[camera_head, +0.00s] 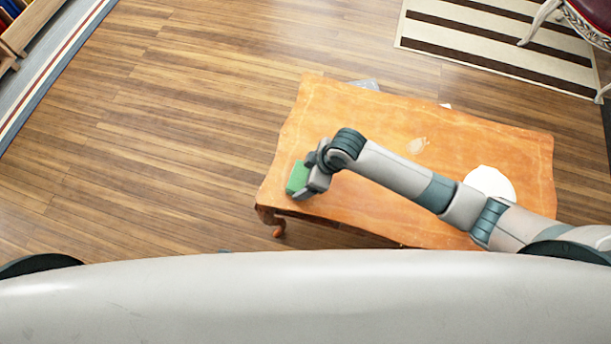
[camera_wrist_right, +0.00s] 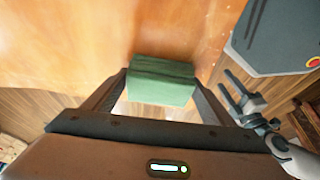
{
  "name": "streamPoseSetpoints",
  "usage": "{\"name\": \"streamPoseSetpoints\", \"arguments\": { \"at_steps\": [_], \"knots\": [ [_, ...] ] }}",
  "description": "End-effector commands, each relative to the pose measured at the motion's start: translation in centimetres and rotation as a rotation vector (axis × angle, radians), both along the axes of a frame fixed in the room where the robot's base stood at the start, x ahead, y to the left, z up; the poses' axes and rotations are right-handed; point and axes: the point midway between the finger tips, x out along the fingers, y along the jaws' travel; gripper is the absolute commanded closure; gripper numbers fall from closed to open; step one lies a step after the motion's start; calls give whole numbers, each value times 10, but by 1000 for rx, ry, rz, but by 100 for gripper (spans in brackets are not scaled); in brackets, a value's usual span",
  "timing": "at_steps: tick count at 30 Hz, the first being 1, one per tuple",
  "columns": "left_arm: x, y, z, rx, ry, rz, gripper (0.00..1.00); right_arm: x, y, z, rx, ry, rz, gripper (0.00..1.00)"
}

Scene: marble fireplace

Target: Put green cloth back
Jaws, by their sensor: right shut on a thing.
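The green cloth (camera_head: 297,178) is a small folded block near the left end of the wooden table (camera_head: 350,115). My right gripper (camera_head: 309,182) is shut on it. In the right wrist view the cloth (camera_wrist_right: 161,82) sits between the two fingertips of my right gripper (camera_wrist_right: 160,90), with the orange-brown tabletop (camera_wrist_right: 70,40) beyond it. I cannot tell whether the cloth touches the tabletop. In the right wrist view my left gripper (camera_wrist_right: 243,98) shows at the right with its fingers apart, holding nothing; it does not show in the head view.
A white round object (camera_head: 490,182) sits on the table's right part, beside my right arm. A greyish item (camera_head: 366,85) shows at the far edge. A striped rug (camera_head: 500,45) and a red chair (camera_head: 590,20) are at the upper right. Wood floor left of the table is clear.

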Motion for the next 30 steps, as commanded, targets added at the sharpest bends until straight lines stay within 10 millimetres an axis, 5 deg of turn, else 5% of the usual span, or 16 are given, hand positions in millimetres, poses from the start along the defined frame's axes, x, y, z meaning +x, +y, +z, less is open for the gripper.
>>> {"name": "streamPoseSetpoints", "arguments": {
  "at_steps": [11, 12, 15, 30],
  "knots": [
    [3, -1, 3, -2, -9, 0, 55, 0, 0, -3, -1, 0, 0, 40],
    [3, -1, 3, -2, -9, 0, 55, 0, 0, -4, -1, 1, -1, 20],
    [2, -1, 3, -1, -8, 0, 55, 0, 0, -3, -1, 0, 0, 4],
    [-1, 0, 1, -1, -3, 1, 55, 0, -4, 8, 0, -2, 0, 4]
  ]
}}
